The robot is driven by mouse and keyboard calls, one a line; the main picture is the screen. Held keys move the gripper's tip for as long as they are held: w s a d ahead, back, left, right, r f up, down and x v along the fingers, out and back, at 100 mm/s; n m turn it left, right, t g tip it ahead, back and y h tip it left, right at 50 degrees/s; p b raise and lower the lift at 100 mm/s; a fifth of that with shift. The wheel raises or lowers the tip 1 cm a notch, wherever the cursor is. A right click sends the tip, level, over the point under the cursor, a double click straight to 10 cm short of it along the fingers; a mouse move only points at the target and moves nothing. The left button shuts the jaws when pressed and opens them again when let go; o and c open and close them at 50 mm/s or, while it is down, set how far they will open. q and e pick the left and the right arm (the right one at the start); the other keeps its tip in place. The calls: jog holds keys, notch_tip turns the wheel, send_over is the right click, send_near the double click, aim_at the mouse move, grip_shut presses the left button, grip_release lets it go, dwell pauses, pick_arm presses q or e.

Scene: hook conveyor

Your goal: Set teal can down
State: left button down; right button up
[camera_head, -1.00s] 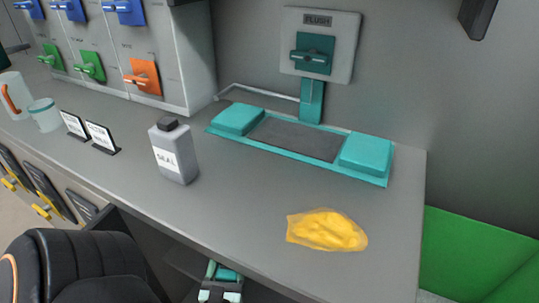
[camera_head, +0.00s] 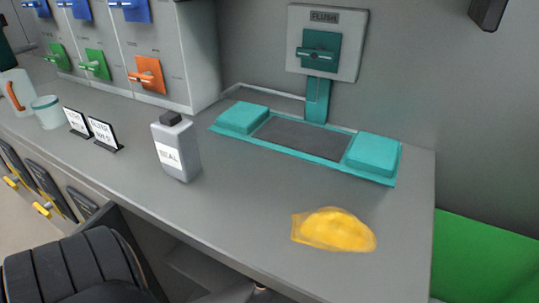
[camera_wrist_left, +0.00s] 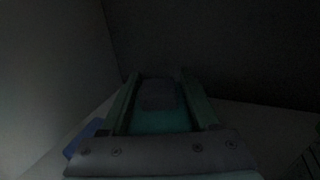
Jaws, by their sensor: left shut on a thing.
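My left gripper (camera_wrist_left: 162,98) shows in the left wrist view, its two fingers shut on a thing. The view is very dark. A dim teal surface, which I take as the teal can (camera_wrist_left: 160,122), and a dark grey part beyond it lie between the fingers. I cannot make out its full outline or what is beneath it. In the head view neither gripper shows clearly, and no held can is visible there. My right gripper is not in view.
The grey counter (camera_head: 250,222) holds a grey bottle (camera_head: 178,150), a yellow crumpled item (camera_head: 334,230), two small signs (camera_head: 103,133), a teal-rimmed cup (camera_head: 47,113) and a teal-framed tray (camera_head: 230,135). The counter's front middle is clear. A flush panel (camera_head: 345,50) is on the wall.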

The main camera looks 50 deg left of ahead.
pick_arm(q)
jog(key=shift+w+a+f+b, duration=0.15)
jog(key=shift+f+b, duration=0.35)
jog(key=shift+f, duration=0.4)
jog(key=shift+w+d+f+b, duration=0.1)
jog(key=shift+f+b, duration=0.35)
jog(key=shift+f, duration=0.45)
jog(key=shift+f, duration=0.25)
jog(key=shift+c, duration=0.6)
grip_release()
jog(key=shift+r, duration=0.1)
jog(key=shift+r, duration=0.2)
jog(key=p+v, duration=0.1)
jog(key=v, duration=1.1)
jog(key=shift+p, duration=0.3)
jog(key=shift+f, duration=0.1)
